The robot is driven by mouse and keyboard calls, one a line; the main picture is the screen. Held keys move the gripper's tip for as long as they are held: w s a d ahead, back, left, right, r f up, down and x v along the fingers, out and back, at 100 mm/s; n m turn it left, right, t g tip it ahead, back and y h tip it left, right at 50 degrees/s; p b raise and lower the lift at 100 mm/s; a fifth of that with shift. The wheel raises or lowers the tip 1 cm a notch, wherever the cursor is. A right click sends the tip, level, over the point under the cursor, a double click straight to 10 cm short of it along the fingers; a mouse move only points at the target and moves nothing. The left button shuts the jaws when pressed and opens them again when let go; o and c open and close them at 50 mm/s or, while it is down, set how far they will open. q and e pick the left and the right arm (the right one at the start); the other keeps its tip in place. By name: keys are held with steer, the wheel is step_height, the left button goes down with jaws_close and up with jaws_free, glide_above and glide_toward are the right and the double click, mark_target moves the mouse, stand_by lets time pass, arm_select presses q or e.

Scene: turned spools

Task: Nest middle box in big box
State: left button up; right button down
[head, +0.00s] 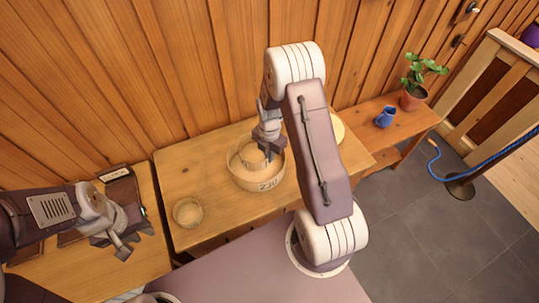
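The big box (259,184) is a round, pale wooden tub with dark markings on its front, standing on the wooden table. The middle box (251,158), a smaller round pale box, shows within the big box's rim; whether it rests on the floor inside is hidden. My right gripper (267,153) points down at the right side of the middle box, inside the big box's outline. Whether its fingers are closed on the wall is too small to tell. My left gripper (133,245) is apart at the lower left, fingers spread and empty.
A small round box (188,212) stands at the table's front left. A pale yellow round thing (338,129) is partly hidden behind my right arm. A blue mug (385,117) and a potted plant (412,97) stand on a side bench. Table (190,170) is clear left of the big box.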

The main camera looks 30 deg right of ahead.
steer(key=shift+f, duration=0.25)
stand_by(0.5)
steer(key=c, duration=1.6)
jaws_free()
steer(key=o, duration=0.4)
steer(key=shift+r, duration=0.2)
steer(key=shift+r+p, duration=0.6)
